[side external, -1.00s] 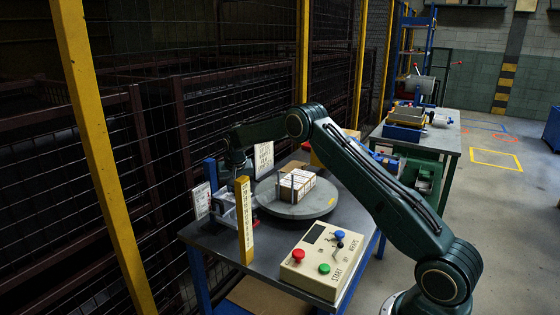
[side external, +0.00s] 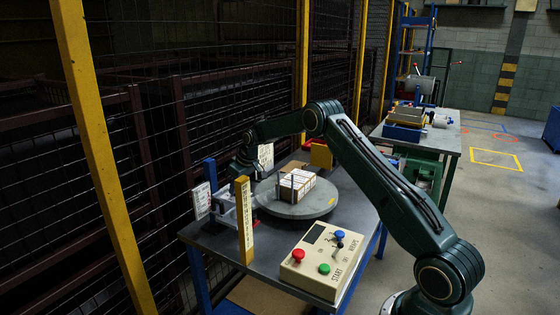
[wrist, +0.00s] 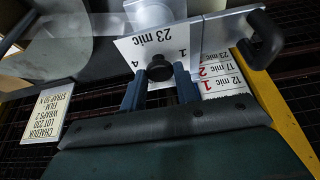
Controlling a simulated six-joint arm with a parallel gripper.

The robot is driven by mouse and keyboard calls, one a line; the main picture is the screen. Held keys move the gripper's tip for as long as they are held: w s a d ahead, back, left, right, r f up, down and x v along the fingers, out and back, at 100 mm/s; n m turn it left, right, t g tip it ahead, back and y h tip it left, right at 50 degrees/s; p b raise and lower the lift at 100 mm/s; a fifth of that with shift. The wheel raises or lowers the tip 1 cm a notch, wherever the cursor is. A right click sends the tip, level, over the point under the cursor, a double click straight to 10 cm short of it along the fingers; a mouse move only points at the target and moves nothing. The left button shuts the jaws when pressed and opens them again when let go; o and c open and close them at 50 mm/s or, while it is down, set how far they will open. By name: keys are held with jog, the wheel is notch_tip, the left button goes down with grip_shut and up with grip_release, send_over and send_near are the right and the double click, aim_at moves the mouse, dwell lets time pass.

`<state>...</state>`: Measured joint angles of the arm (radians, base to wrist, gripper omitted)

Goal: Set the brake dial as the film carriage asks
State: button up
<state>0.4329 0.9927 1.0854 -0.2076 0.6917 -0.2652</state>
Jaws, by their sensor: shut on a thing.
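The film carriage (side external: 222,207) stands on the table's left side, partly hidden by my gripper and a yellow post. In the wrist view its white plate (wrist: 208,33) reads "23 mic" upside down, with 1 and 4 beside a black dial knob (wrist: 159,67). My gripper (wrist: 158,77) has its blue fingers either side of this knob and is shut on it. The knob's pointer cannot be made out. A white chart (wrist: 222,75) beside it shows 12 mic with 1 and 17 mic with 2; another row is partly covered.
A round turntable (side external: 325,205) carries a carton stack (side external: 297,185). A yellow post (side external: 244,220) stands close in front of the carriage. A control box (side external: 322,262) sits at the near right. A black handle (wrist: 262,38) and a lettered card (wrist: 45,112) flank the knob. Wire fencing runs behind.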

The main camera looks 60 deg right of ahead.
jog(key=shift+d+n+y, duration=0.15)
jog(key=shift+n+y, duration=0.35)
jog(key=shift+n, duration=0.8)
jog(key=o, duration=1)
jog(key=shift+c, duration=0.2)
jog(key=v, duration=1.3)
jog(key=shift+r, duration=0.45)
jog(key=shift+d, duration=0.1)
